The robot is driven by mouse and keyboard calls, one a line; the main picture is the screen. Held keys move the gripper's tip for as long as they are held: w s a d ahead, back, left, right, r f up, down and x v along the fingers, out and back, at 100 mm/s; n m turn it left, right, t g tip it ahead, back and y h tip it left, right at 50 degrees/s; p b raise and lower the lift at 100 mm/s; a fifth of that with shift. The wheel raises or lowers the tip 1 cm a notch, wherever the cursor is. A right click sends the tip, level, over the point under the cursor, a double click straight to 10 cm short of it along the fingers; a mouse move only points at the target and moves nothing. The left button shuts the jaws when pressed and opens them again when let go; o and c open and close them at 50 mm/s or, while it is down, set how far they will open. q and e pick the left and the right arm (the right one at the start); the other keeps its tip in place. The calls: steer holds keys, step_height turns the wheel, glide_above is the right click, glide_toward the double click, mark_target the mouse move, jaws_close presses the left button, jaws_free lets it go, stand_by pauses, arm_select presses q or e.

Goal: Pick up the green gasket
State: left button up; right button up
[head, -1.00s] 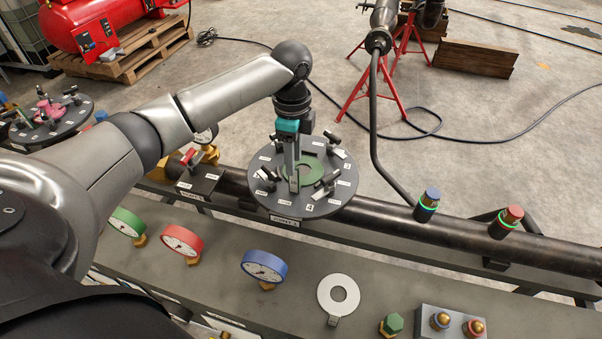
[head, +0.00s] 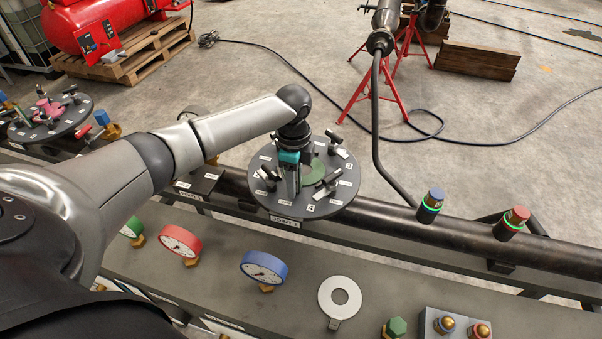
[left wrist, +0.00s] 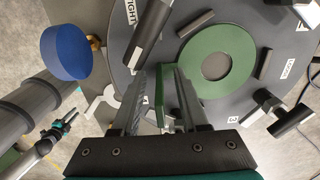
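The green gasket (head: 314,172) is a flat ring lying on the dark round flange plate (head: 335,203), partly hidden by my left gripper in the head view. In the left wrist view the ring (left wrist: 238,45) shows clearly, with an upright green tab at its near side. My left gripper (left wrist: 163,75) is open, one finger on each side of this tab. A visible gap separates the tab from the right-hand finger; contact on the other side is unclear. A small grey arm end with teal parts (left wrist: 62,125), seemingly my right gripper, shows at lower left there; its fingers are too small to judge.
Dark clamps (head: 325,182) stand on the plate around the gasket. A pipe (head: 400,215) runs below the plate. Blue (head: 263,267) and red (head: 180,245) gauges and a white ring (head: 325,297) are on the nearer bench.

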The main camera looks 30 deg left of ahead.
arm_select(q)
jaws_close()
steer(key=shift+r, duration=0.15)
stand_by(0.5)
